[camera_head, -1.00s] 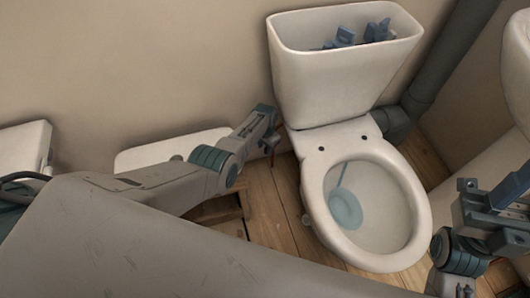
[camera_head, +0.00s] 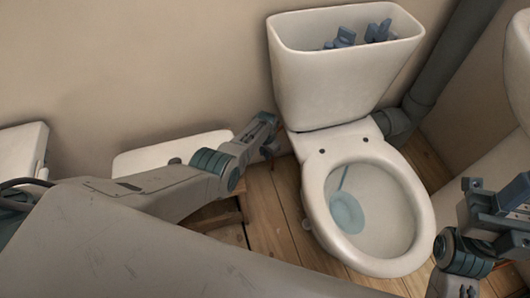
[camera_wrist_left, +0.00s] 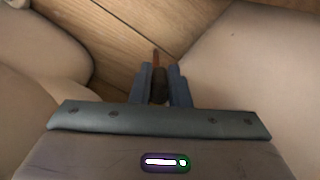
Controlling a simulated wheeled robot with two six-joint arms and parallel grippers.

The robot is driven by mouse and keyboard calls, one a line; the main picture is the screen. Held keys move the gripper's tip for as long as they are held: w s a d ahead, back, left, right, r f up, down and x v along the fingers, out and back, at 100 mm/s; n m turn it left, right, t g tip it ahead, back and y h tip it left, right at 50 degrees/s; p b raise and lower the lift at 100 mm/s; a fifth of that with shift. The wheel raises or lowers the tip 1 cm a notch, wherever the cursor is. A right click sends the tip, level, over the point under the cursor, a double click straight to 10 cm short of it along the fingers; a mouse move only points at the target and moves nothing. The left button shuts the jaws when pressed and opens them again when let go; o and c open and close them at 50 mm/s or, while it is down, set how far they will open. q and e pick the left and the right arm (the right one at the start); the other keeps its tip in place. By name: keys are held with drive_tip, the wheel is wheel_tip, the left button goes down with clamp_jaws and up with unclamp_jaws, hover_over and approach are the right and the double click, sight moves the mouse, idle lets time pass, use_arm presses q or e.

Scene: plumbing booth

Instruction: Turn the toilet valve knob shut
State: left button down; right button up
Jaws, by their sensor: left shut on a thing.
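The toilet (camera_head: 318,215) stands on the wooden floor with its open tank (camera_head: 345,85) against the wall. My left gripper (camera_head: 272,138) reaches low beside the toilet, left of the tank's base. In the left wrist view its two fingers (camera_wrist_left: 160,86) are shut on a small dark thing, seemingly the valve knob (camera_wrist_left: 159,92). A thin copper-coloured pipe (camera_wrist_left: 156,60) runs beyond it. The fingers hide most of the knob. My right gripper (camera_head: 495,205) is at the right edge, away from the valve; its jaw opening is unclear.
A grey drain pipe (camera_head: 440,75) runs behind the toilet on the right. A white flat panel (camera_head: 140,155) lies behind my left arm. Several blue parts (camera_head: 362,35) show inside the tank. Pale curved surfaces flank the left gripper closely in the wrist view.

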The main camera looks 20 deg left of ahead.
use_arm(q)
drive_tip(key=shift+d+y, duration=0.1)
drive_tip(key=shift+y, duration=0.3)
drive_tip(key=c, duration=1.4)
unclamp_jaws()
